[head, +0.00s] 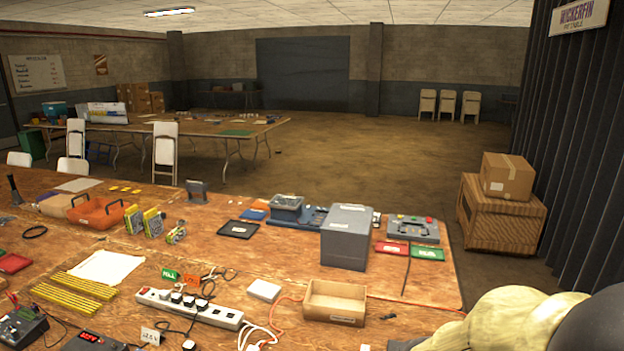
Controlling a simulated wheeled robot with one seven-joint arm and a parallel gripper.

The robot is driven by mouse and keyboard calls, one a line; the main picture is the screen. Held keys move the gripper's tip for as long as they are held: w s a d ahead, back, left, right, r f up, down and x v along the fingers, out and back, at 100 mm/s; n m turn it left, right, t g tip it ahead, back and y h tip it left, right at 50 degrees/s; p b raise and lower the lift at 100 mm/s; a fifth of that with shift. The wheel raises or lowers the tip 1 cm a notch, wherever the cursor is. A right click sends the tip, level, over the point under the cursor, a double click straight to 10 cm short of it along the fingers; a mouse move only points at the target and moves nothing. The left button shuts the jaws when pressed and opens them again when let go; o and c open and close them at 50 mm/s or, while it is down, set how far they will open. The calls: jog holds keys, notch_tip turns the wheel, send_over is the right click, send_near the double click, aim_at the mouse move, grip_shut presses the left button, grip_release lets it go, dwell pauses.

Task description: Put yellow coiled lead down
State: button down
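I cannot make out a yellow coiled lead in the head view. My gripper is also out of view, so I cannot see whether it holds the lead. Part of my arm, pale yellow and dark, shows at the bottom right corner and covers the near right of the wooden table (300,262). Long yellow strips (75,293) lie flat at the table's left, but they are straight. A black coiled cable (35,232) lies at the far left.
A grey box (346,236) stands behind. Bare wood shows around the middle. A crate (500,216) stands right of the table.

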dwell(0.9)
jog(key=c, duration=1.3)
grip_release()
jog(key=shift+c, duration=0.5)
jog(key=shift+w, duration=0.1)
